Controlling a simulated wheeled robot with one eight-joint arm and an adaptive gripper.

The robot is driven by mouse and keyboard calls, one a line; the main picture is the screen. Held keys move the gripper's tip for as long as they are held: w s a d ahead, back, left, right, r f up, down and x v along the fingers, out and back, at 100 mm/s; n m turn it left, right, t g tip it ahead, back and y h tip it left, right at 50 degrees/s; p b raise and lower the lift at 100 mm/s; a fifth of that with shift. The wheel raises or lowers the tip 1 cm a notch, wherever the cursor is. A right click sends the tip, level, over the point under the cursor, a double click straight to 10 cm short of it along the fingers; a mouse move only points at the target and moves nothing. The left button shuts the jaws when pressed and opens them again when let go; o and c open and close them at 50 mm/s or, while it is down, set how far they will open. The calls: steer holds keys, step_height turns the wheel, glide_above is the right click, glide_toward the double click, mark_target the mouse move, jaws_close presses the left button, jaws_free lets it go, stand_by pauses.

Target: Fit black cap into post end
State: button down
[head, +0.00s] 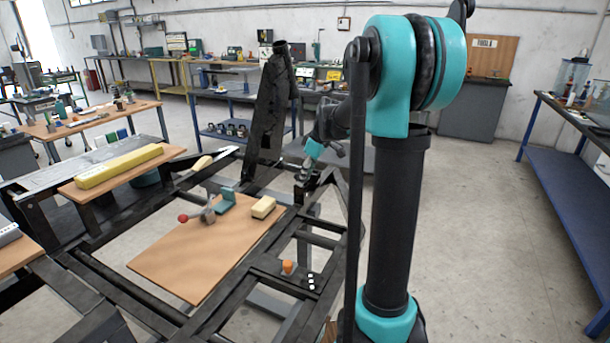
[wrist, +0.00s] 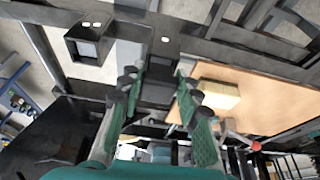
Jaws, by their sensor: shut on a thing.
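My gripper (head: 306,170) hangs over the black frame, near the middle of the head view. In the wrist view its two green fingers (wrist: 157,88) stand on either side of a dark, squarish black cap (wrist: 156,93), which I take to be held between them. The cap is hard to pick out from the dark frame behind it. A square, hollow dark post end (wrist: 88,46) shows to the upper left of the fingers in the wrist view, apart from the cap. In the head view I cannot clearly make out the cap or the post opening.
A wooden board (head: 200,250) lies on the frame, bearing a cream block (head: 263,207), a teal piece (head: 226,200) and a red-knobbed tool (head: 184,218). An orange knob (head: 287,267) sits on a frame bar. A tall black beam (head: 269,115) rises behind my gripper.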

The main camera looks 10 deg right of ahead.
steer(key=shift+f, duration=0.4)
steer(key=c, duration=1)
jaws_free()
steer(key=v, duration=1.2)
steer(key=shift+s, duration=0.15)
